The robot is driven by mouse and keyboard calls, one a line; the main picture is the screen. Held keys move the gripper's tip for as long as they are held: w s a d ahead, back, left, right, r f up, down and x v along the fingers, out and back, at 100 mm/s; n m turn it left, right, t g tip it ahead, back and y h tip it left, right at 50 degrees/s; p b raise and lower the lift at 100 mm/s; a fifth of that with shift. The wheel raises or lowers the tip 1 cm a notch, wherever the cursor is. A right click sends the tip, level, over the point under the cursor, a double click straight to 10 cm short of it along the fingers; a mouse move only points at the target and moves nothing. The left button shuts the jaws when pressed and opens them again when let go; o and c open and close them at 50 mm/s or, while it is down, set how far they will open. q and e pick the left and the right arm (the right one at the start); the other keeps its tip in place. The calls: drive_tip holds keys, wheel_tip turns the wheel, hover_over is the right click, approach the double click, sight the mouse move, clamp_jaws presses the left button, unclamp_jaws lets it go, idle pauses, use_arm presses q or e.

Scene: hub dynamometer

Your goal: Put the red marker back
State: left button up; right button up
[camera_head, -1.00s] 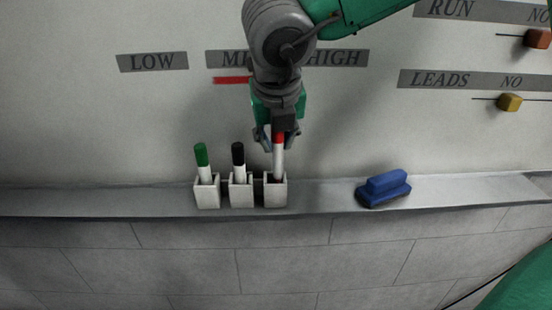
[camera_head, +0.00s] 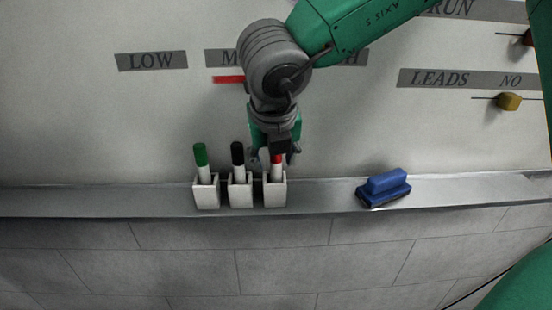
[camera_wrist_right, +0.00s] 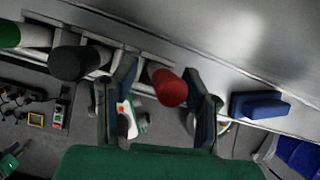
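The red marker (camera_head: 277,172) stands upright, red cap up, in the rightmost of the white holders (camera_head: 275,194) on the ledge. My right gripper (camera_head: 277,158) is just above that holder, with its fingers around the red cap. In the right wrist view the red cap (camera_wrist_right: 169,88) lies between the two spread fingers (camera_wrist_right: 163,95), with a gap at least on the left side. The fingers look open. The marker's lower end is hidden in the holder. My left gripper is not in view.
A black marker (camera_head: 238,157) and a green marker (camera_head: 201,158) stand in holders to the left. A blue eraser (camera_head: 384,187) lies on the ledge (camera_head: 320,196) to the right, with clear ledge between. The whiteboard rises behind, with a red mark (camera_head: 229,79).

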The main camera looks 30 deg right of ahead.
drive_tip(key=v, duration=0.7)
